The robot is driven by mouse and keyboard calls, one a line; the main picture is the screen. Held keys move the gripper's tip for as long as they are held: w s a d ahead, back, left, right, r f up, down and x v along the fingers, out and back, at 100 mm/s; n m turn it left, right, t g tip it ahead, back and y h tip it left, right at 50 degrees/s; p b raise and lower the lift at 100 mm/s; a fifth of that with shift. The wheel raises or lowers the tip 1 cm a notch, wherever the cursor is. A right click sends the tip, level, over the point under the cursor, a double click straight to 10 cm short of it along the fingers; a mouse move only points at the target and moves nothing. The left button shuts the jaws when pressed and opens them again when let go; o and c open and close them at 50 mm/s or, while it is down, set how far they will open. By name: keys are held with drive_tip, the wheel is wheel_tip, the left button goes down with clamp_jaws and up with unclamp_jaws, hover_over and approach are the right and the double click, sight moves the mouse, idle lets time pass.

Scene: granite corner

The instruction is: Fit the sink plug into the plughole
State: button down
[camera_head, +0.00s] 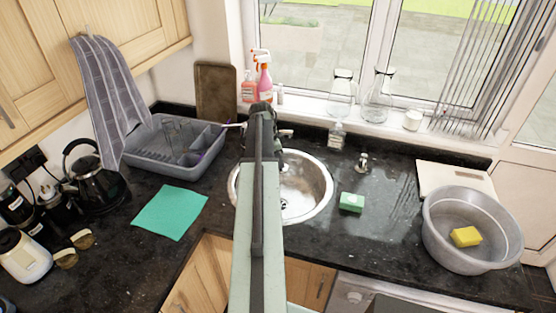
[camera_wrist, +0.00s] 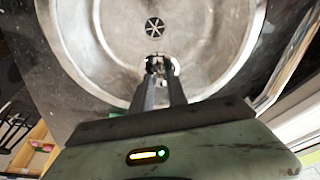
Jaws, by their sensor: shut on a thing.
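The round steel sink (camera_head: 312,187) is set in the dark worktop in the head view, partly hidden behind my arm. In the wrist view, I look down into the sink bowl (camera_wrist: 205,45). The plughole (camera_wrist: 154,27), a dark slotted disc, is open in its floor. My gripper (camera_wrist: 161,70) is shut on the sink plug (camera_wrist: 176,66), a small pale, shiny round piece mostly hidden by the fingertips. The plug appears just below the plughole in the picture, apart from it. Its height above the sink floor is hard to tell. The head view hides the gripper, plug and plughole behind my arm.
A green sponge (camera_head: 351,202) and a small metal fitting (camera_head: 362,163) are right of the sink. A grey basin (camera_head: 440,238) with a yellow sponge (camera_head: 466,237) stands farther right. A dish rack (camera_head: 170,150) and teal cloth (camera_head: 168,212) lie left. Bottles stand behind.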

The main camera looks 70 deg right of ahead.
wheel_tip(320, 180, down, 10)
drive_tip(key=b, duration=0.9)
drive_tip(key=shift+r, duration=0.15)
drive_tip(key=c, duration=1.2)
unclamp_jaws()
wheel_tip(320, 180, up, 7)
drive_tip(key=p, duration=0.7)
drive_tip(key=shift+r, duration=0.2)
drive_tip(key=shift+f, duration=0.2)
